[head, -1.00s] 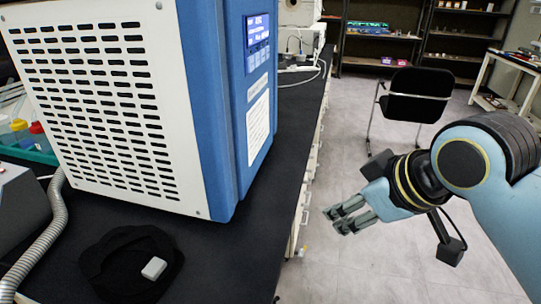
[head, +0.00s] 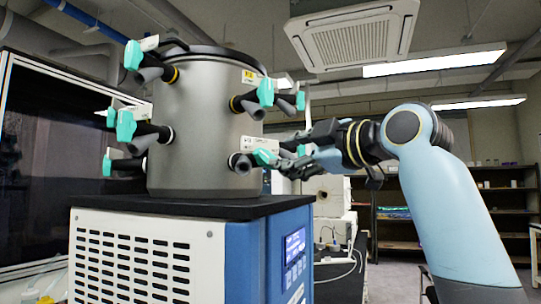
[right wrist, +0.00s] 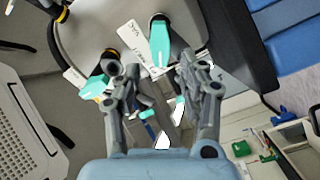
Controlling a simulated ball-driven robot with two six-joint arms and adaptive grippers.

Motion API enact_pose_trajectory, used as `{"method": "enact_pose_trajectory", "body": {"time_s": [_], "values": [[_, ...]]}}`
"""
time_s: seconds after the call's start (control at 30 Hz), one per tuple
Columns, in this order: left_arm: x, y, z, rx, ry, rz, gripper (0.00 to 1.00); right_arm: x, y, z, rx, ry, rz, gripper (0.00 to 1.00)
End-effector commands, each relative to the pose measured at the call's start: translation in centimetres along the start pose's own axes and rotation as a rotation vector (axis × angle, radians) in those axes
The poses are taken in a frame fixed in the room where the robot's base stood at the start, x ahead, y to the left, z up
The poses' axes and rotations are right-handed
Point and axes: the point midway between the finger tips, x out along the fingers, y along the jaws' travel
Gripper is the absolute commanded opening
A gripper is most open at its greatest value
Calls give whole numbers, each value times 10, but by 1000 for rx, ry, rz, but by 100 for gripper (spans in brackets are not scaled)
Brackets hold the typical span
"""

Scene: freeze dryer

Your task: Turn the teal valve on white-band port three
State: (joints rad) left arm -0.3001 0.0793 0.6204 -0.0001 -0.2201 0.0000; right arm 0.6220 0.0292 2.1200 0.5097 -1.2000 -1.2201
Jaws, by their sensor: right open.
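A grey metal drum (head: 200,125) carries several black ports with teal valves and white tags. One teal valve (head: 265,158) is at the lower right of the drum, another (head: 266,92) is above it, and more are on the left side, such as a lower one (head: 107,162). I cannot read the port numbers or make out which one is white-band port three. My right gripper (head: 292,163) is beside the lower right valve; contact is unclear. In the right wrist view its open fingers (right wrist: 160,88) have a teal valve (right wrist: 160,45) ahead between them. My left gripper is out of view.
The drum stands on a white and blue freeze dryer (head: 150,260) with a display (head: 295,243). A second teal valve (right wrist: 95,88) is close to the left finger in the right wrist view. Shelves (head: 490,205) stand far behind at right.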

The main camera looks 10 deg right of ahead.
Motion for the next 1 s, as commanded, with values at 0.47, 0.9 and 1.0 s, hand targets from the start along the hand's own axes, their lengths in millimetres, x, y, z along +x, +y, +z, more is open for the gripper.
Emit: {"method": "enact_pose_trajectory", "body": {"time_s": [0.47,0.9,1.0], "values": [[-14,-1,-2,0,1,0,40,61,0,0,1,-1,0,42],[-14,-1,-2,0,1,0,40,61,0,0,1,-2,0,16],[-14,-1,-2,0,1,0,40,61,-1,0,1,-2,-1,3]]}}
